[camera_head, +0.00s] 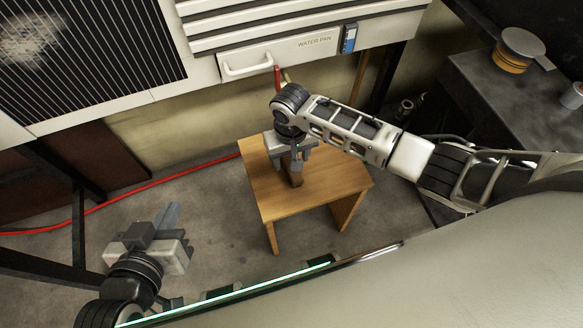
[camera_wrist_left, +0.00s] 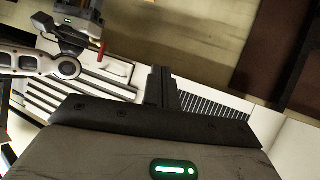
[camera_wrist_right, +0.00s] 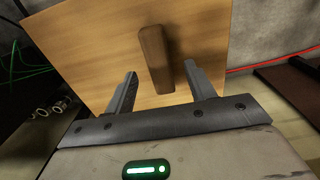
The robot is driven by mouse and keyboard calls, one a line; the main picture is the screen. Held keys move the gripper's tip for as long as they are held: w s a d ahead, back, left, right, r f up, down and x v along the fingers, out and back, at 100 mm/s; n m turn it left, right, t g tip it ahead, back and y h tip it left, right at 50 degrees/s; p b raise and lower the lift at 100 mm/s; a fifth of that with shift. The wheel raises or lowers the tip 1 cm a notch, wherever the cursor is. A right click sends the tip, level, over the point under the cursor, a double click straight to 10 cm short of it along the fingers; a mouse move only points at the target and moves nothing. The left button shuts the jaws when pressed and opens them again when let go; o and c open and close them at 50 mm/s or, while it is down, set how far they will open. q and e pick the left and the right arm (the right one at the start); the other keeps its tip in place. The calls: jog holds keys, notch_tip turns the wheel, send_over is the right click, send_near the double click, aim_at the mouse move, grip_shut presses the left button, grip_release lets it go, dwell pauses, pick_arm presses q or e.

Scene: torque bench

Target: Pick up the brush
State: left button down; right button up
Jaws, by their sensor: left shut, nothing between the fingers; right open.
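The brush (camera_wrist_right: 155,58), a brown wooden bar in the right wrist view, is on top of a small wooden stool (camera_wrist_right: 85,50). In the head view part of the brush (camera_head: 294,178) shows below my right gripper (camera_head: 291,158), which hides the rest. My right gripper is open above the stool. In the right wrist view its fingertips (camera_wrist_right: 160,72) stand either side of the brush's near end, apart from it. My left gripper (camera_head: 170,217) is shut and empty at the lower left, away from the stool; its fingers also show in the left wrist view (camera_wrist_left: 161,86).
A white cabinet with a water pan drawer (camera_head: 278,55) stands behind the stool. A red hose (camera_head: 120,198) runs along the floor on the left. A dark bench (camera_head: 500,100) with a round container (camera_head: 518,50) is at the right.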

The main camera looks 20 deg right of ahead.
notch_tip(320, 180, down, 4)
jog(key=shift+f+b, duration=0.1)
jog(key=shift+b, duration=0.55)
pick_arm(q)
jog(key=f, duration=0.2)
jog(key=d+f, duration=0.1)
jog(key=shift+w+f+g, duration=0.3)
jog(key=shift+w+f, duration=0.05)
jog(key=shift+f, duration=0.05)
pick_arm(e)
jog(key=shift+w, duration=0.1)
jog(key=c, duration=1.1)
pick_arm(q)
jog(key=shift+w+a+r, duration=0.1)
jog(key=shift+r, duration=0.1)
pick_arm(e)
jog(key=shift+o, duration=0.2)
